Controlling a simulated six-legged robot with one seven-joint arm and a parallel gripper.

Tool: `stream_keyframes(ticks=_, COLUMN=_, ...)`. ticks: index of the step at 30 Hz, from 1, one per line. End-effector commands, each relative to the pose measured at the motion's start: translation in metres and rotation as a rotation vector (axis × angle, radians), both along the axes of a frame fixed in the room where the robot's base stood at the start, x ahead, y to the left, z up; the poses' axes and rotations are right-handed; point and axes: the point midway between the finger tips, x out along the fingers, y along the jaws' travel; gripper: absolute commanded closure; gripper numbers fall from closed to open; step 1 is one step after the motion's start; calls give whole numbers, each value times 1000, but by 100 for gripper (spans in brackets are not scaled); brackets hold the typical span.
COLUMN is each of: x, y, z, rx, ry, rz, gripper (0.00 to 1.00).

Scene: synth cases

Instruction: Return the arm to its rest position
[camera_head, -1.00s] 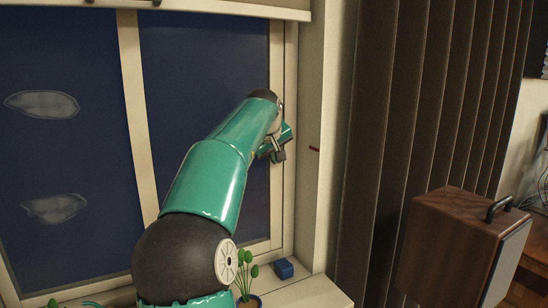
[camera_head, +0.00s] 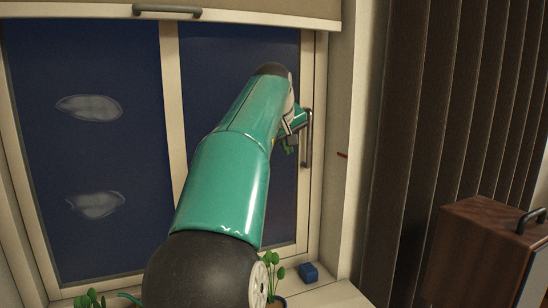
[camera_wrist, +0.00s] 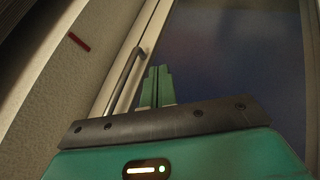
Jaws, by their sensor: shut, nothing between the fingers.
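My green arm reaches up from the bottom middle of the head view toward the right part of the window. My gripper (camera_head: 291,146) is small and partly hidden behind my forearm there, in front of the window frame near its handle (camera_head: 307,138). In the wrist view, the two green fingers of my gripper (camera_wrist: 156,84) are together with nothing between them. The window handle (camera_wrist: 124,80) is just left of the fingers in that view, and the fingers look apart from it.
The window (camera_head: 100,150) is closed. A blue cube (camera_head: 309,272) and potted plants (camera_head: 272,270) stand on the sill below my arm. Dark curtains (camera_head: 430,120) hang at the right, with a wooden box (camera_head: 475,255) with a handle in front of them.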

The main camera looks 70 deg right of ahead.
Motion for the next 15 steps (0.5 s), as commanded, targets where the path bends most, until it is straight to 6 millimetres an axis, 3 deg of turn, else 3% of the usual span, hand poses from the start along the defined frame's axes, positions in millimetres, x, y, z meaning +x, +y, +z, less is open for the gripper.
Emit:
stream_keyframes(ticks=10, x=4, y=6, z=1, rx=2, ry=-8, rz=8, gripper=100)
stream_keyframes(ticks=13, x=24, y=20, z=-8, rx=24, ry=-46, rz=45, gripper=100)
stream_keyframes(ticks=15, x=49, y=39, z=-19, rx=50, ry=-89, rz=91, gripper=100)
